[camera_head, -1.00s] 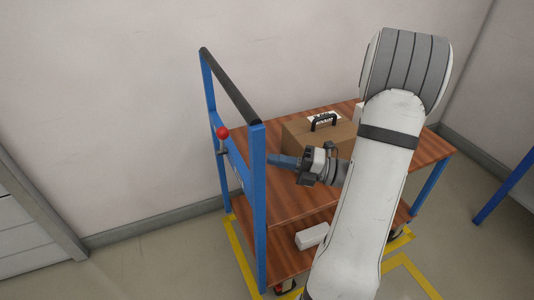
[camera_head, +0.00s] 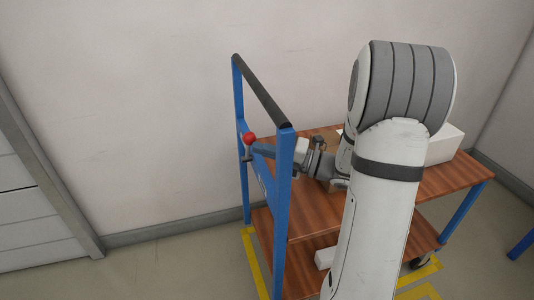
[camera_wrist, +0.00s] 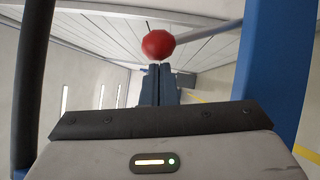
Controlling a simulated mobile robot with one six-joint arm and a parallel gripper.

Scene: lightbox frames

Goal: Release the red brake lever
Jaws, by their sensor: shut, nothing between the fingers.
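The brake lever's red ball knob (camera_head: 249,138) is on the blue end frame of a trolley (camera_head: 283,215), with a short grey stem below it. My gripper (camera_head: 256,148) reaches between the frame's posts from the right, its fingertips close beside the knob. In the wrist view the knob (camera_wrist: 158,44) is just beyond the tips of my shut, empty fingers (camera_wrist: 159,72). Its grey stem runs right towards a blue post. I cannot tell whether the fingertips touch the knob.
The trolley's black-topped handle bar (camera_head: 262,90) and blue posts stand around my wrist. A white box (camera_head: 445,146) sits on the wooden upper deck (camera_head: 455,178). A wall (camera_head: 130,100) is behind the trolley. Yellow lines mark the floor.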

